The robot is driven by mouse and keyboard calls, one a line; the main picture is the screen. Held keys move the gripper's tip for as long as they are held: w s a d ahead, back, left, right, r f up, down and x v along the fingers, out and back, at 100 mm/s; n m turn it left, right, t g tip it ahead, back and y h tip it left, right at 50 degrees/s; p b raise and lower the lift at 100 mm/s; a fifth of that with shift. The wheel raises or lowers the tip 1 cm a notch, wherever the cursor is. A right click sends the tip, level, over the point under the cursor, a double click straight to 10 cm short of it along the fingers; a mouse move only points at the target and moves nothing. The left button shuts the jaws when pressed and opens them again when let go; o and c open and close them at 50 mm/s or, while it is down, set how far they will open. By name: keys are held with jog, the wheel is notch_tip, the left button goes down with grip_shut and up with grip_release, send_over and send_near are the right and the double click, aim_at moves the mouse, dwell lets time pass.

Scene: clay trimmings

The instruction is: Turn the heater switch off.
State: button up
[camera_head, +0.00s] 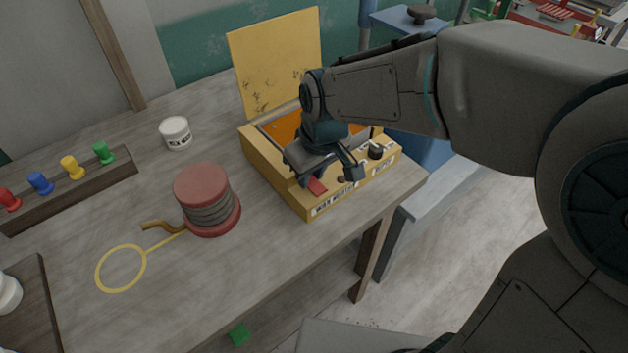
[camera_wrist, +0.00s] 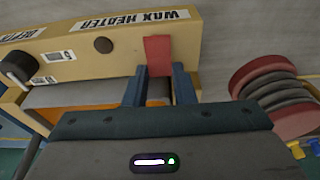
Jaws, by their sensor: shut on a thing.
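The wax heater (camera_head: 262,170) is a yellow box with its lid (camera_head: 270,65) raised and orange contents inside. It stands near the table's right edge. In the wrist view, its front panel (camera_wrist: 130,42) carries a "WAX HEATER" label. The red heater switch (camera_head: 317,187) sticks out at the front top edge; it also shows in the wrist view as a red flap (camera_wrist: 157,50). My gripper (camera_head: 330,178) is over the box front, its fingers on both sides of the switch and shut on it. In the wrist view the fingers (camera_wrist: 160,75) partly hide the switch's base.
A black knob (camera_head: 375,150) sits on the box's right front. A red spool (camera_head: 205,200) and a white jar (camera_head: 175,132) stand left of the box. A rack of coloured pegs (camera_head: 75,185) lies farther left. The table front is mostly clear.

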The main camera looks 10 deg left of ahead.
jog(key=t+y+b, duration=0.1)
jog(key=b, duration=0.1)
jog(key=shift+s+d+f+b, duration=0.1)
jog(key=shift+s+d+b, duration=0.05)
jog(key=shift+b, duration=0.25)
jog(key=shift+s+r+y+b, duration=0.1)
jog(key=shift+r+y+b, duration=0.1)
jog(key=shift+y+b, duration=0.2)
jog(key=o, duration=1)
jog(key=v, duration=0.7)
jog(key=p+v, duration=0.1)
jog(key=v, duration=0.6)
jog(key=shift+s+f, duration=0.1)
jog(key=shift+s, duration=0.1)
